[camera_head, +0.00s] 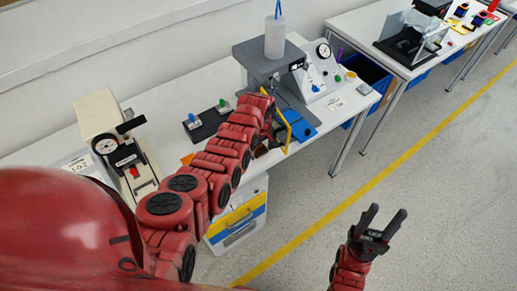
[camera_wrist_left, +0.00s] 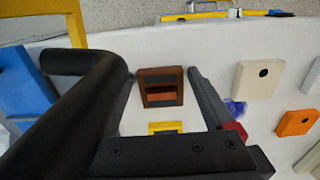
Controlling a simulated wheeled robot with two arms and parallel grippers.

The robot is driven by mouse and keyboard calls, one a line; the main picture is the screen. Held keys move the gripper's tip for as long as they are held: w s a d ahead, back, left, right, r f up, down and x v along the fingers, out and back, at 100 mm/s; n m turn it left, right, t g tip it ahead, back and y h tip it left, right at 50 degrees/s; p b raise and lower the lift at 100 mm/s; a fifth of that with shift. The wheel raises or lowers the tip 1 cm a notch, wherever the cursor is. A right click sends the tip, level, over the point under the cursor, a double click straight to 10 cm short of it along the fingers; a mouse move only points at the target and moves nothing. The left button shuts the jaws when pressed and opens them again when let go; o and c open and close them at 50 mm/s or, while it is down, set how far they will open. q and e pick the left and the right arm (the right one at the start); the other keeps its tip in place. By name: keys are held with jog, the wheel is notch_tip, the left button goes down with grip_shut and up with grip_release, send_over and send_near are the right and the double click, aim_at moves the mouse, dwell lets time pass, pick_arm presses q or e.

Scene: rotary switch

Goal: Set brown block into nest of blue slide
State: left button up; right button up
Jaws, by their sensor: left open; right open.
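The brown block (camera_wrist_left: 160,87) lies on the white table in the left wrist view, between my left gripper's two fingers, with a gap on each side. My left gripper (camera_wrist_left: 160,72) is open; in the head view it (camera_head: 272,134) is mostly hidden by its own arm. The blue slide (camera_head: 301,128) lies on the table just right of that gripper; a blue part at the left edge of the wrist view (camera_wrist_left: 22,85) appears to belong to it. Its nest cannot be made out. My right gripper (camera_head: 378,232) is open and empty over the floor.
A yellow frame (camera_head: 284,124) stands by the blue slide, under a grey press (camera_head: 270,62). A beige block (camera_wrist_left: 258,80), an orange block (camera_wrist_left: 297,122) and a yellow piece (camera_wrist_left: 165,127) lie near the brown block. A gauge box (camera_head: 322,68) stands behind the slide.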

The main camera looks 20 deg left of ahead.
pick_arm(q)
jog(key=c, duration=1.2)
jog(key=shift+o, duration=0.2)
jog(key=shift+r, duration=0.15)
